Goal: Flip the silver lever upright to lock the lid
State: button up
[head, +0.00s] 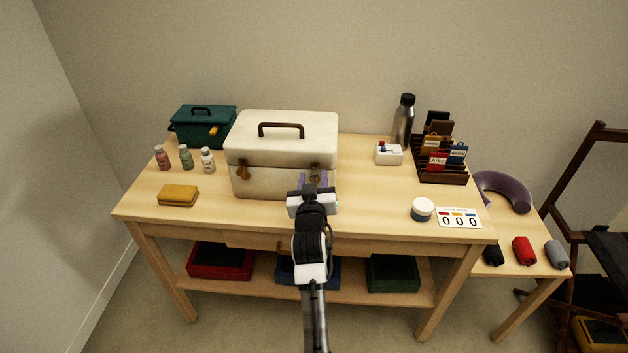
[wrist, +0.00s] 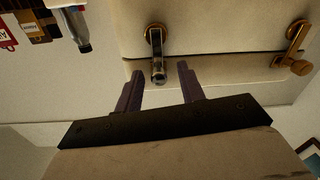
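The cream case (head: 283,140) stands on the wooden table with its lid down. Its front right latch (head: 314,168) is partly hidden behind my gripper in the head view. In the wrist view this latch has a brass-coloured mount and a silver-tipped lever (wrist: 158,72). My gripper (head: 310,181) is in front of the case at that latch. In the wrist view its two purple fingers (wrist: 160,82) are apart and empty, with the lever tip near the gap between them. I cannot tell whether they touch it. The left brass latch with its knob (wrist: 298,62) also shows.
A teal box (head: 203,127) stands behind left, with several small bottles (head: 186,157) and a yellow sponge-like block (head: 178,195) in front.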

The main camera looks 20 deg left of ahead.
jog(key=b+v, duration=0.3)
jog(key=v, duration=1)
jog(key=shift+s, duration=0.4)
jog(key=shift+d, duration=0.1)
